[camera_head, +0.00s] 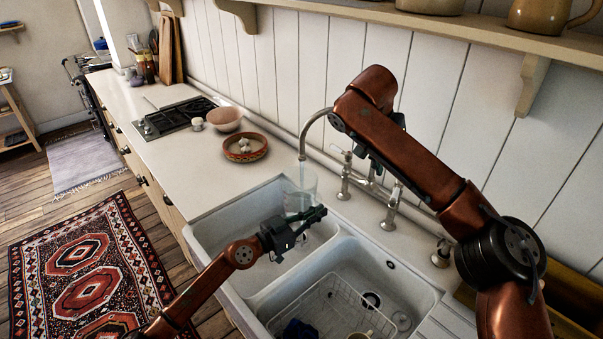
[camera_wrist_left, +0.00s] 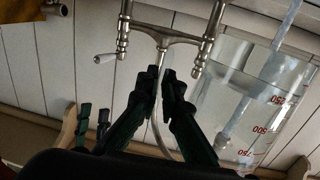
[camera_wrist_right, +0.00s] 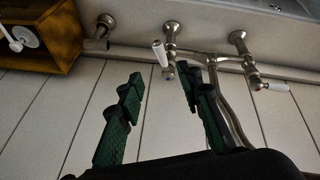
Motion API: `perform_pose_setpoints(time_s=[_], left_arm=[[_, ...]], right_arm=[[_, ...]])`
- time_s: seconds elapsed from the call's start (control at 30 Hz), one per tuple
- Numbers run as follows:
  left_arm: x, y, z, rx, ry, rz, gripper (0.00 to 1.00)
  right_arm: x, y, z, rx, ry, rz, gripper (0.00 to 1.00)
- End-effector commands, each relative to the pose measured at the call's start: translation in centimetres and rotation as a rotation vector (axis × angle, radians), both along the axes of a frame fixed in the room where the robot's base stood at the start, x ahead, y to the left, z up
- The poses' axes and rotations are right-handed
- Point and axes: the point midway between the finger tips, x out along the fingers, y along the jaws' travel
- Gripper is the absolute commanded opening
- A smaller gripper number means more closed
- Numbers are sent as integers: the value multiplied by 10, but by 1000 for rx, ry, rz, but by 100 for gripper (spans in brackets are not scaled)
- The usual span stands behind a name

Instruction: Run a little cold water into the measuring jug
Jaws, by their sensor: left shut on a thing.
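The clear measuring jug (camera_head: 301,182) is in the left sink bowl, under the tap spout (camera_head: 304,140). A pale streak that looks like water runs from the spout into it. In the left wrist view the jug (camera_wrist_left: 262,105) shows red marks and what looks like water inside. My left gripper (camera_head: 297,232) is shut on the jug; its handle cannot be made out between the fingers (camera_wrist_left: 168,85). My right gripper (camera_wrist_right: 160,85) is open and empty at the tap, its fingertips just short of a white-tipped lever (camera_wrist_right: 160,53). The other lever (camera_wrist_right: 277,87) is farther right in that view.
The right sink bowl holds a wire rack (camera_head: 325,305) with dishes. A patterned bowl (camera_head: 245,148), a pink bowl (camera_head: 225,119) and a hob (camera_head: 172,118) are on the counter to the left. A shelf (camera_head: 440,22) overhangs the wall above my right arm.

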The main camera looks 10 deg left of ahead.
Motion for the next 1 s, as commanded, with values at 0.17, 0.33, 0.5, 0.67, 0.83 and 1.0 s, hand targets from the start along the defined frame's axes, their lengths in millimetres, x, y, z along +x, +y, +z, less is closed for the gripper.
perform_pose_setpoints(time_s=[0.17,0.33,0.5,0.67,0.83,1.0], left_arm=[[-25,0,2,1,-5,0,0],[-27,0,2,-3,-4,1,0],[-27,0,0,-1,0,0,0],[-27,0,1,-1,-1,0,0],[-26,0,2,-2,-2,0,0],[-26,0,2,-1,-3,0,0]], right_arm=[[0,0,0,0,0,0,33],[0,0,0,0,0,0,33],[0,0,0,0,0,0,27],[0,1,-1,-18,-5,7,16],[2,9,-12,-190,-50,74,4],[1,29,-34,-530,-130,226,0]])
